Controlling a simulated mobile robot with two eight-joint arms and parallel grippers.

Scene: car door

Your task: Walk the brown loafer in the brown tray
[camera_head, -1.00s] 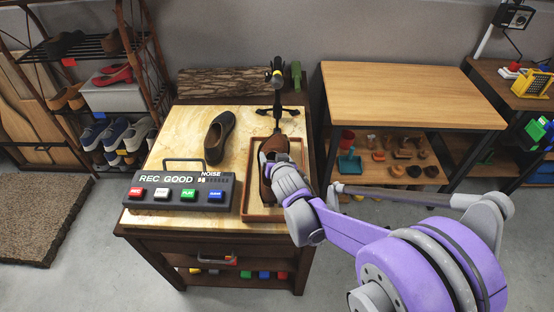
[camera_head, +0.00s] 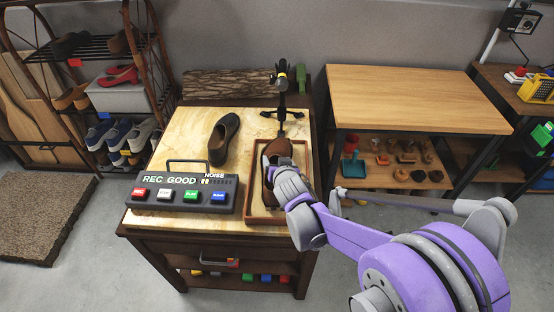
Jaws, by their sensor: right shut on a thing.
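The brown loafer (camera_head: 278,149) is in the brown tray (camera_head: 307,158), on the right part of the small table. My right gripper (camera_head: 278,173) is shut on the loafer from the near side and hides its near part. I cannot tell whether the sole touches the tray floor. A second, darker shoe (camera_head: 222,140) stands on the table left of the tray. My left gripper is not in view.
A recorder box (camera_head: 183,193) with several coloured buttons stands left of the tray. A microphone on a stand (camera_head: 281,115) rises just behind the tray. A bare wooden table (camera_head: 410,100) is to the right. A shoe rack (camera_head: 110,90) stands at the left.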

